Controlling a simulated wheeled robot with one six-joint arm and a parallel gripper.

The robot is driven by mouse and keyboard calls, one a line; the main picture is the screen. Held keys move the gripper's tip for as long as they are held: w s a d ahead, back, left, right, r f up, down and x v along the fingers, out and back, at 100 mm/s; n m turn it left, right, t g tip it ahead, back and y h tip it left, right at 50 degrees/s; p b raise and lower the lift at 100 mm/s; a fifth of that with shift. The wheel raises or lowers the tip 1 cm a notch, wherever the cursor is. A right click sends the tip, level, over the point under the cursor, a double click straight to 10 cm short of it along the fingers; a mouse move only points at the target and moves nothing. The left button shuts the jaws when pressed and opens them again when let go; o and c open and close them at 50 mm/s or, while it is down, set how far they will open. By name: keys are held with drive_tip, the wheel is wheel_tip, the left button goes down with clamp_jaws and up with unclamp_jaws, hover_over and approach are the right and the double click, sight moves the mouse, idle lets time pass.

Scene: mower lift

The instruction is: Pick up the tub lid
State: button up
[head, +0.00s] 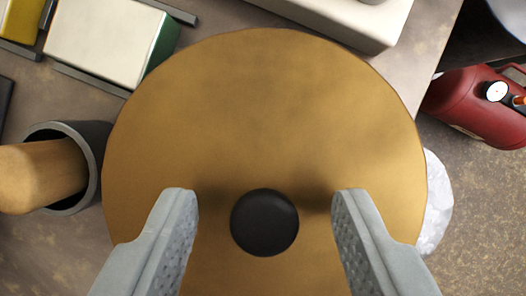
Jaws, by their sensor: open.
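The tub lid (265,110) is a large round tan-gold disc that fills the middle of the head view. A round black knob (264,222) stands on it, below the disc's middle in the picture. My gripper (265,205) is open, with one grey finger on each side of the knob and a gap on both sides. The fingers do not touch the knob.
A dark grey cup (92,150) with a wooden handle-like piece (40,175) stands at the left. White and green blocks (105,40) lie at upper left. A pale block (350,20) is at the top. A red canister (470,105) with a gauge is at right, beyond the surface's edge.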

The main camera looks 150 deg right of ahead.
clamp_jaws()
drive_tip(key=shift+r, duration=0.1)
